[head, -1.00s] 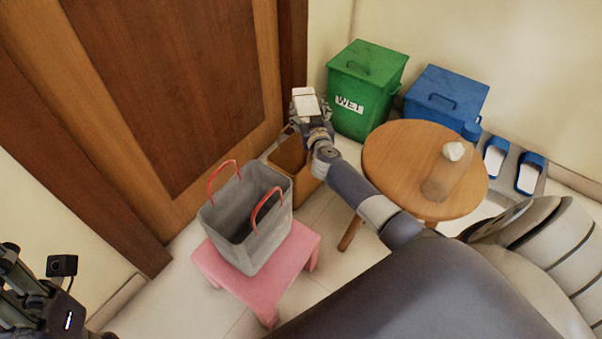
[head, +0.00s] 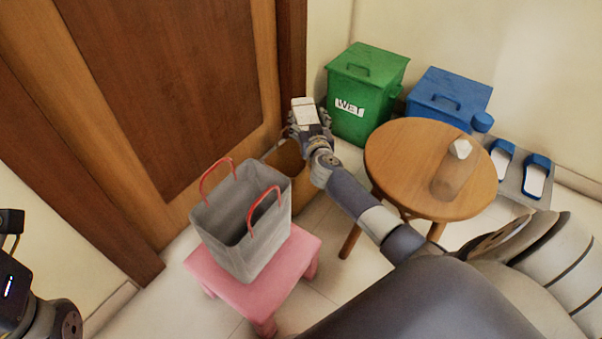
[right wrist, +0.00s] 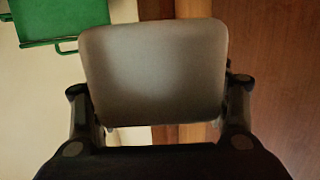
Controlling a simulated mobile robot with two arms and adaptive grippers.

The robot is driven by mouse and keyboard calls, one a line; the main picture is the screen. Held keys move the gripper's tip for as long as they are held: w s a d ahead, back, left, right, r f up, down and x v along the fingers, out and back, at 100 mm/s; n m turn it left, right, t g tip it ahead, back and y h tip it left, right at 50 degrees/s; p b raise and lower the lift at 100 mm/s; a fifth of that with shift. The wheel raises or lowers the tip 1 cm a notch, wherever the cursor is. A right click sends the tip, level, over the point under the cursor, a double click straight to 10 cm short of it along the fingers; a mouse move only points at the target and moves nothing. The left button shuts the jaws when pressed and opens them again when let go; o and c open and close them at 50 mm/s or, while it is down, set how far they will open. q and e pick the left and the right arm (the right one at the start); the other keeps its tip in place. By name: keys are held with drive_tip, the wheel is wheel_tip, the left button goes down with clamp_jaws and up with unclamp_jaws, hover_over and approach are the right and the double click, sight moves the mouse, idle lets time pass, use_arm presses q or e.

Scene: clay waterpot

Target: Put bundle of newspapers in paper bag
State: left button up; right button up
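The grey paper bag (head: 268,238) with two red handles stands open and upright on a pink stool, left of centre in the head view. My right gripper (head: 306,122) is beyond the bag and to its right, near the green bin. It holds a whitish block, which I take to be the bundle of newspapers (head: 305,108). In the right wrist view this shows as a flat grey-brown face (right wrist: 153,70) between the two fingers. Its print cannot be made out. At the left edge only my left wrist shows; its fingers are out of the picture.
The pink stool (head: 213,277) bears the bag. A brown box (head: 288,160) stands behind the bag. A green bin (head: 362,80), a blue bin (head: 440,90) and slippers (head: 535,180) line the wall. A round wooden table (head: 405,165) with a bottle (head: 452,175) stands right. A wooden door is left.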

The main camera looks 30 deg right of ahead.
drive_tip(key=o, duration=0.4)
drive_tip(key=shift+r, duration=0.1)
drive_tip(key=v, duration=1.2)
drive_tip(key=shift+d, duration=0.1)
